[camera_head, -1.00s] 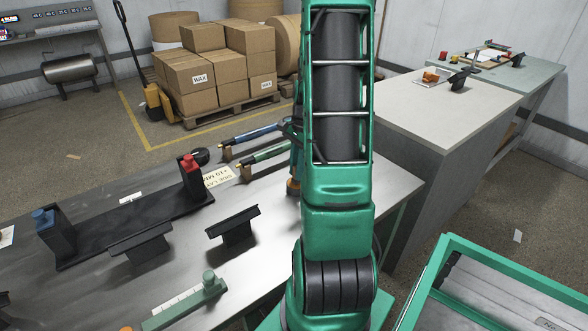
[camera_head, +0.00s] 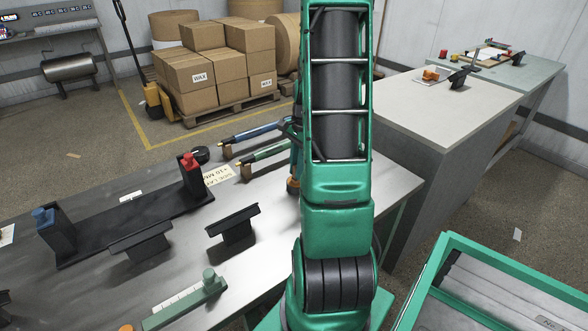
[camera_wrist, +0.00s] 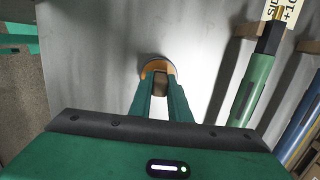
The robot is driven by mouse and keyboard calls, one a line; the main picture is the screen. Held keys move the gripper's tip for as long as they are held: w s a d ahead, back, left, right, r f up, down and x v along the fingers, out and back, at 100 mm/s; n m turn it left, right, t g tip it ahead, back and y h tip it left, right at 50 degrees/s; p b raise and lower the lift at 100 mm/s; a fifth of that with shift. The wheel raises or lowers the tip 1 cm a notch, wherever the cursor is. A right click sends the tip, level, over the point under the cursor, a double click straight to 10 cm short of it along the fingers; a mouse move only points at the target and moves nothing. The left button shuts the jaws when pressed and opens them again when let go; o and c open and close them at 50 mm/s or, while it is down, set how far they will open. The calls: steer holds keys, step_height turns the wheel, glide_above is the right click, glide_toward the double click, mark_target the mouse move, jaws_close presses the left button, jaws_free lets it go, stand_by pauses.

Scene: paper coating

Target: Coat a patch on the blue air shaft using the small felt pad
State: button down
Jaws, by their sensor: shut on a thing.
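The blue air shaft (camera_head: 252,133) lies on the metal table behind a green shaft (camera_head: 266,153), both with brass tips on brown supports. In the wrist view, the blue shaft (camera_wrist: 305,128) is at the right edge and the green shaft (camera_wrist: 254,92) is left of it. My gripper (camera_wrist: 161,88) is shut on the small pad (camera_wrist: 147,68), a round piece with an orange-brown top. The pad is over the bare table left of both shafts in that view; I cannot tell whether it touches the table. Its felt underside is hidden. In the head view, my arm hides most of my gripper.
A black rack with red (camera_head: 189,160) and blue (camera_head: 43,216) knobs, dark stands (camera_head: 232,228) and a green bar (camera_head: 185,305) are on the table (camera_head: 270,215). A label (camera_head: 217,175) lies near the shafts. A pale cabinet (camera_head: 440,105) stands at right.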

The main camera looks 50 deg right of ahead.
stand_by(0.4)
steer(key=shift+r, duration=3.45)
steer(key=shift+s, duration=0.15)
